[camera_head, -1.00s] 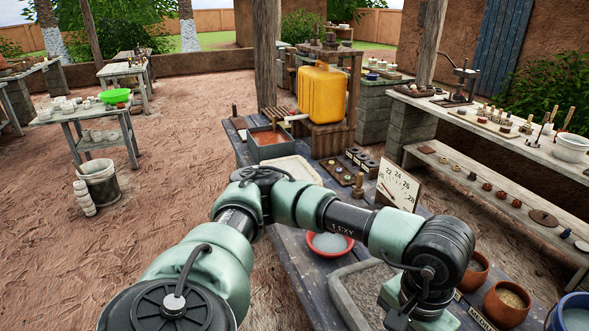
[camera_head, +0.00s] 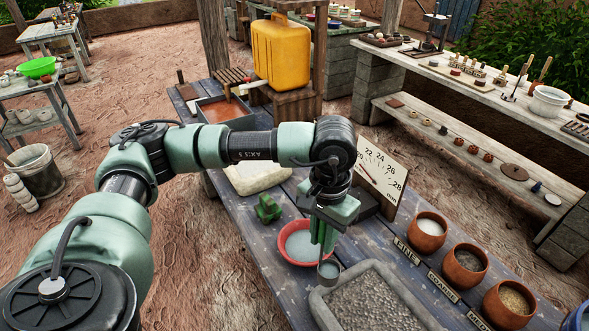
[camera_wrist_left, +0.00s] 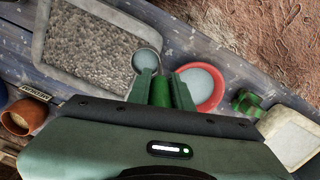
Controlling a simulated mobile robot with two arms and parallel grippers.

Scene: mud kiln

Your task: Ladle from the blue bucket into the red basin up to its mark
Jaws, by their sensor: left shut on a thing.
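The red basin (camera_head: 288,257) stands on the blue plank table and holds pale grey-blue liquid; it also shows in the wrist view (camera_wrist_left: 221,92). I cannot make out its mark. My left gripper (camera_head: 322,236) is shut on the ladle's green handle, seen between the fingers in the wrist view. The ladle's grey cup (camera_head: 328,270) hangs beside the basin's right front rim, near the gravel tray; it also shows in the wrist view (camera_wrist_left: 147,62). I cannot tell what the cup holds. The blue bucket (camera_head: 584,318) is cut off at the lower right. My right gripper is out of view.
A gravel tray (camera_head: 318,300) lies in front of the basin. Several clay pots, including one of white powder (camera_head: 427,233), stand to the right. A yellow jerrycan (camera_head: 281,50) stands farther back.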

